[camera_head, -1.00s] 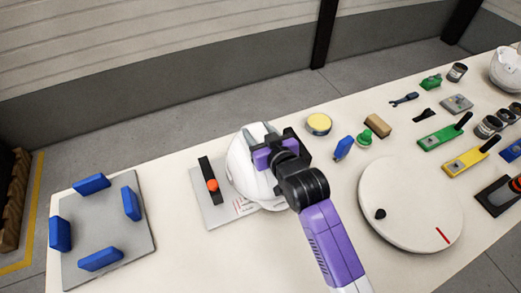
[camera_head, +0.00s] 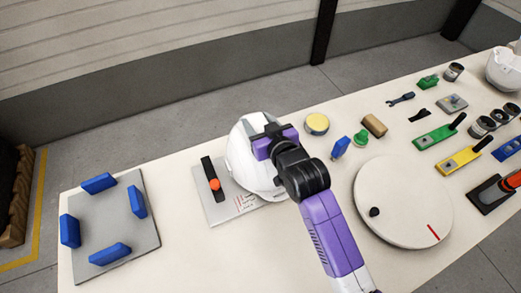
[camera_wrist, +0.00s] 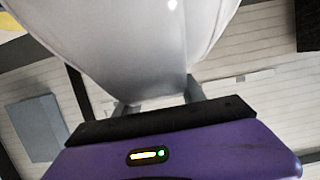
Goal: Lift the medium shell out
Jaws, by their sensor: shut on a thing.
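A white helmet shell (camera_head: 243,167) is over the grey plate with the black bar and orange knob, left of the middle of the head view. My gripper (camera_head: 265,130) is shut on the shell's upper rim. In the wrist view the smooth white shell (camera_wrist: 150,40) fills the upper middle, and the gripper fingers (camera_wrist: 158,100) close on its lower edge. My wrist and arm hide the shell's right side. I cannot tell whether the shell touches the plate, or which size it is. Another white shell (camera_head: 505,68) stands at the far right.
A grey plate with several blue blocks (camera_head: 116,252) lies at the left. A round white turntable (camera_head: 403,202) is right of my arm. A yellow-topped tin (camera_head: 317,124), a blue block (camera_head: 340,147) and a green piece (camera_head: 361,138) stand behind it. Tools crowd the far right.

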